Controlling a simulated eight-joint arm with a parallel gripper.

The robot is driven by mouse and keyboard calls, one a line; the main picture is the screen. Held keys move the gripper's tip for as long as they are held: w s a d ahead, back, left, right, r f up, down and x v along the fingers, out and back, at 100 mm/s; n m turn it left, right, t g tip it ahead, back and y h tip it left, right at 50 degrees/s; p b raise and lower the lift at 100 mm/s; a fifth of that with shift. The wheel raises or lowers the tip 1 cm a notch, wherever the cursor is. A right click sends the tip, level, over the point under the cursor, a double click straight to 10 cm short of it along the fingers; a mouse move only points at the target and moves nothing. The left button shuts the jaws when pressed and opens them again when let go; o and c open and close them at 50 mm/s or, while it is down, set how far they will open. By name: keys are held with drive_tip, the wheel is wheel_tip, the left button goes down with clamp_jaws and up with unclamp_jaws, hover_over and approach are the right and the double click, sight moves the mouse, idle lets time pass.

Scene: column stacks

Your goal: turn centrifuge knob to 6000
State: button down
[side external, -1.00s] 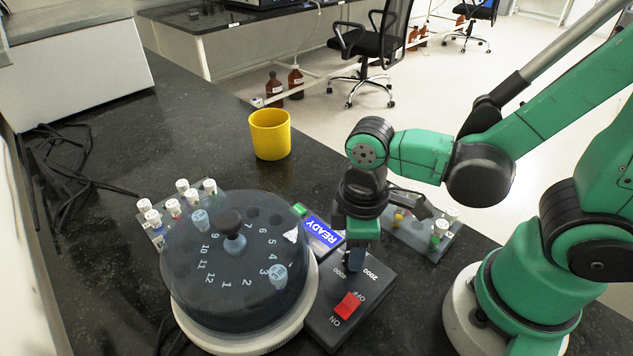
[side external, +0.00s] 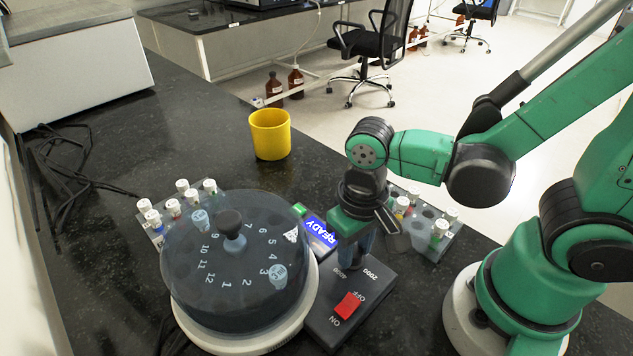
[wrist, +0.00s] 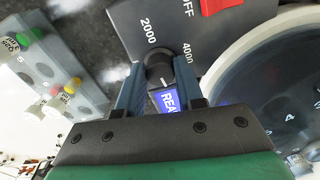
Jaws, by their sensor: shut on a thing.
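The black centrifuge knob (wrist: 159,68) sits on the grey control panel (wrist: 125,18), between the printed 2000 and 4000 in the wrist view. My gripper (wrist: 159,80) is shut on it, with one blue-grey finger on each side. A small light mark shows on the knob's side towards the display, but no 6000 label is visible. In the side view my gripper (side external: 355,248) points down over the panel and its fingers mostly hide the knob. The centrifuge (side external: 238,262) has its clear lid down over numbered slots, and its blue display (side external: 320,234) reads READY.
A red ON/OFF switch (side external: 347,305) is near the panel's front. A tube rack (side external: 420,228) stands close behind my gripper. Another rack of capped tubes (side external: 160,232) is left of the centrifuge. A yellow cup (side external: 270,135) stands farther back with clear bench around it.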

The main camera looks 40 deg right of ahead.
drive_tip(key=shift+m, duration=0.6)
drive_tip(key=c, duration=0.5)
unclamp_jaws()
drive_tip(key=shift+c, duration=0.2)
drive_tip(key=shift+r, duration=2.8)
drive_tip(key=shift+w, duration=0.1)
